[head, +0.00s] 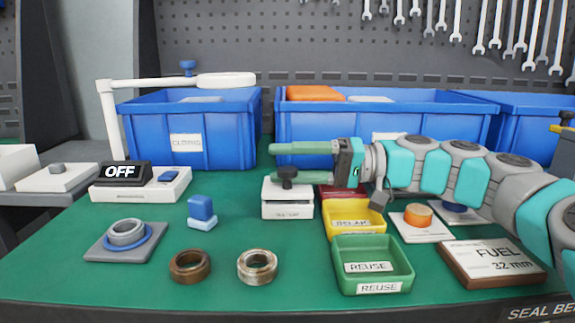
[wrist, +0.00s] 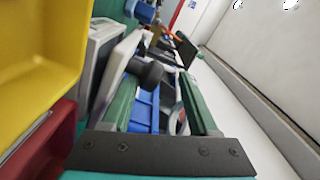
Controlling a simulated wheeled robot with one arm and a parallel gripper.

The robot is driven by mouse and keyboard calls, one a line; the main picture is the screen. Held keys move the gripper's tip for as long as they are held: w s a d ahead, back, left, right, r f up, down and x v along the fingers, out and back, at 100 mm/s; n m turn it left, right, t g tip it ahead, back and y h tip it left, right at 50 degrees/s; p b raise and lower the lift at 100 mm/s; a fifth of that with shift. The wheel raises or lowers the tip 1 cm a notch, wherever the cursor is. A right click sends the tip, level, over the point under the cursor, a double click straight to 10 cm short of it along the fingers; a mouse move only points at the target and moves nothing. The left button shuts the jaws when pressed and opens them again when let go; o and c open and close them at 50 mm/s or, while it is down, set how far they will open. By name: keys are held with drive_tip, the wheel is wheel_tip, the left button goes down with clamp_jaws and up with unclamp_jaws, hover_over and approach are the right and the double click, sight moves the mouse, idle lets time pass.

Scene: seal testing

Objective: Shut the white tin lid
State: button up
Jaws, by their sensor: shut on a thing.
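The white tin (head: 288,210) stands mid-table, with a label on its front. Its white lid (head: 272,190) lies over the top, with a thin dark line beneath it, and carries a black knob (head: 287,173). My gripper (head: 273,165) reaches in from the right at the knob, one green finger above the other. In the wrist view my gripper (wrist: 160,78) has the black knob (wrist: 146,73) at its left finger, with the white lid (wrist: 118,65) beside it. The fingers stand apart; the exact contact is partly hidden.
A yellow bin (head: 355,218), a green bin (head: 372,262) and a dark red bin (head: 335,190) stand right of the tin. Blue crates (head: 190,140) line the back. Two metal rings (head: 190,266) lie in front.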

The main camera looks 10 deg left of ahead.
drive_tip(key=o, duration=0.4)
drive_tip(key=shift+s, duration=0.1)
drive_tip(key=shift+c, duration=0.2)
drive_tip(key=shift+f, duration=0.1)
